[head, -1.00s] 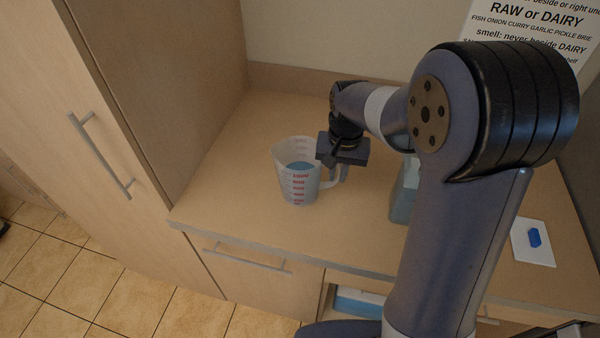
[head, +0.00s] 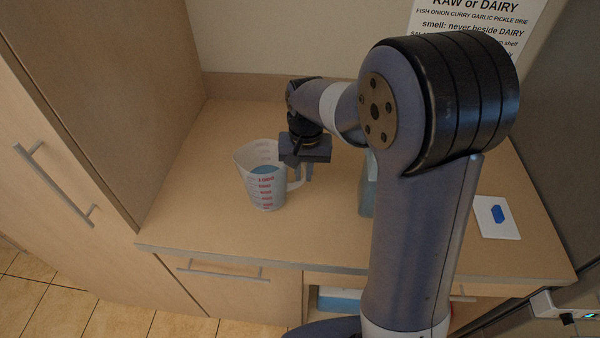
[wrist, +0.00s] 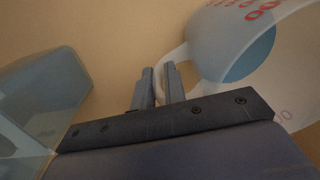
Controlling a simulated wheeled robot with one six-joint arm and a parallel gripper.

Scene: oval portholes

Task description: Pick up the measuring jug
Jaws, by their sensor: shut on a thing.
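The measuring jug (head: 266,191) is translucent white with red markings and blue liquid inside. It stands upright on the counter in the head view, its handle towards the right. My gripper (head: 303,172) is at the handle side of the jug. In the wrist view the jug (wrist: 213,58) is at the upper right, and my gripper (wrist: 159,82) has its two narrow fingers close together on the jug's handle, one on each side. In the head view my gripper's body hides part of the handle.
A translucent blue-grey container (wrist: 42,100) stands on the counter (head: 200,215), on the other side of my gripper from the jug. A white card with a blue object (head: 498,213) lies at the right. A tall cabinet (head: 95,110) bounds the left. The counter's front left is clear.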

